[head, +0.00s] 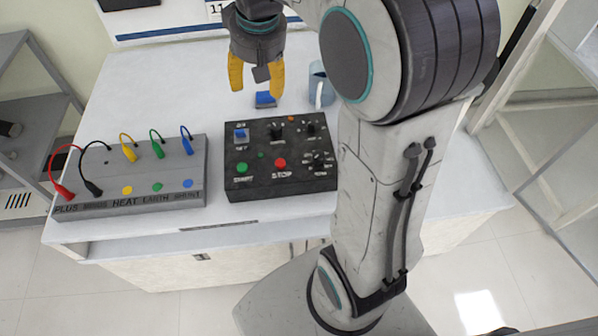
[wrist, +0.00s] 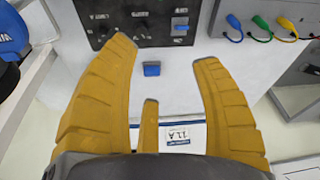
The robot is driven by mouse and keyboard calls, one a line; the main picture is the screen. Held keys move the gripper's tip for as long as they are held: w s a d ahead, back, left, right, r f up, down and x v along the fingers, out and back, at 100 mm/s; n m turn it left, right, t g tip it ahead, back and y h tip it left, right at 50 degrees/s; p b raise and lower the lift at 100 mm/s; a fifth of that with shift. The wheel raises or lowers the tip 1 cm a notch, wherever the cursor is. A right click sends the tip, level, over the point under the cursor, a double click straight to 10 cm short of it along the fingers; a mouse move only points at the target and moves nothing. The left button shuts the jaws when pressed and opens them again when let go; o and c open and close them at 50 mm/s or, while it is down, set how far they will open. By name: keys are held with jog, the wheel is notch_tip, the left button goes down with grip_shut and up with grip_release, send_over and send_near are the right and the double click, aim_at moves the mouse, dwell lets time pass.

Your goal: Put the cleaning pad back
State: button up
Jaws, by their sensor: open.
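The small blue pad (head: 265,99) lies on the white bench top behind the black control box; I take it for the cleaning pad. It also shows in the wrist view (wrist: 152,69), between the two fingers and apart from them. My gripper (head: 257,84), with yellow fingers, is open and empty above the back of the bench, above the pad. In the wrist view my gripper (wrist: 165,52) has its fingers spread wide on either side of the pad. How high they are above it is hard to tell.
A black control box (head: 281,186) with buttons and knobs stands in front of the pad. A grey terminal box (head: 130,172) with coloured leads is at the left. The bench's back left is clear.

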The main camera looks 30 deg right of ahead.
jog(key=s+a+f, duration=0.1)
jog(key=s+f, duration=0.1)
jog(key=s, duration=0.8)
jog(key=s+a+f+n, duration=0.1)
jog(key=s+a+f, duration=0.1)
jog(key=s, duration=0.7)
jog(key=shift+s+f+n+t, duration=0.3)
jog(key=shift+s+f, duration=0.1)
jog(key=shift+f, duration=0.3)
jog(key=shift+r, duration=0.1)
jog(key=shift+r+p, duration=1)
